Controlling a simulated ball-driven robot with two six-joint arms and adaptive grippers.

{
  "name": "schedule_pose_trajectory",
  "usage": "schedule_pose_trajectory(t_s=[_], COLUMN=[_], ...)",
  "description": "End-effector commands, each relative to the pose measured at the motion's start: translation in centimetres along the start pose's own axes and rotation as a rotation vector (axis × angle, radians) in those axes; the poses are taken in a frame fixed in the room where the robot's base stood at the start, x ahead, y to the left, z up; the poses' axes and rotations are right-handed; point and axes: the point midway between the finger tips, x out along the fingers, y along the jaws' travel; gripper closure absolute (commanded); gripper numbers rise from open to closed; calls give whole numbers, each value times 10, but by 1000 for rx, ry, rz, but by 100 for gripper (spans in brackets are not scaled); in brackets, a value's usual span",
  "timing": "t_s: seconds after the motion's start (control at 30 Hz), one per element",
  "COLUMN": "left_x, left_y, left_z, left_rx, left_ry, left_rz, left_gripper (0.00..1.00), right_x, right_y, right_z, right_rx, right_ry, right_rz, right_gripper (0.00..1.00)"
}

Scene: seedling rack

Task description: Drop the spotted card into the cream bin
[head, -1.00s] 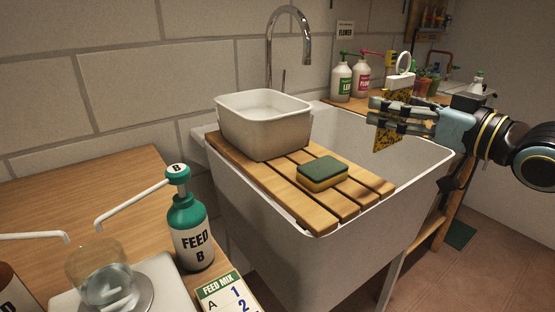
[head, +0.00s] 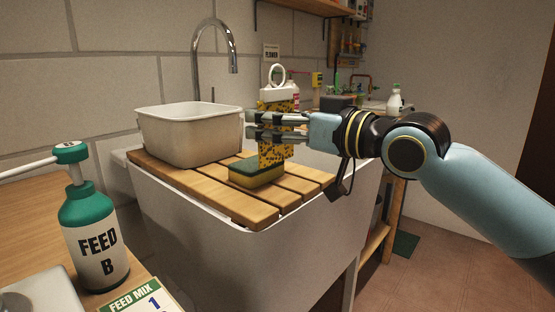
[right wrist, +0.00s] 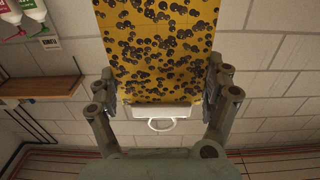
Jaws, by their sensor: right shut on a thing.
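The spotted card (head: 275,148) is yellow with dark spots and has a white clip with a ring at its top. The card also fills the upper middle of the right wrist view (right wrist: 157,45), between the two fingers (right wrist: 160,85). The cream bin (head: 190,150) is an open rectangular tub on the board, to the left of the card. My left gripper is out of view.
A green and yellow sponge (head: 252,172) lies on the slatted wooden board (head: 225,200) across the sink (head: 230,260). The tap (head: 232,60) rises behind the bin. A teal Feed B bottle (head: 93,235) stands at the front left.

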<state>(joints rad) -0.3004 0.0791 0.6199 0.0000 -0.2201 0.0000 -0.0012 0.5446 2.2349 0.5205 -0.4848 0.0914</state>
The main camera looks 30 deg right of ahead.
Motion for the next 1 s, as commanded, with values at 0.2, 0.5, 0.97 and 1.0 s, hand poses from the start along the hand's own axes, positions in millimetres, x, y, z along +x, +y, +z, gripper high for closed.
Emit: schedule_pose_trajectory(t_s=[0.2,0.5,0.97,1.0], left_x=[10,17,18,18], left_y=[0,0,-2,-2], left_z=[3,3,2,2], left_rx=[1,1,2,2], left_ry=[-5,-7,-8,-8], left_rz=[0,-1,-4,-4], left_gripper=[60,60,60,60], right_x=[0,0,0,0], right_y=[-2,-1,-1,-1], right_z=[22,40,43,43], right_rx=[0,-2,-1,-1], right_ry=[-3,1,1,1], right_rz=[1,0,1,1], right_gripper=[31,31,0,0])
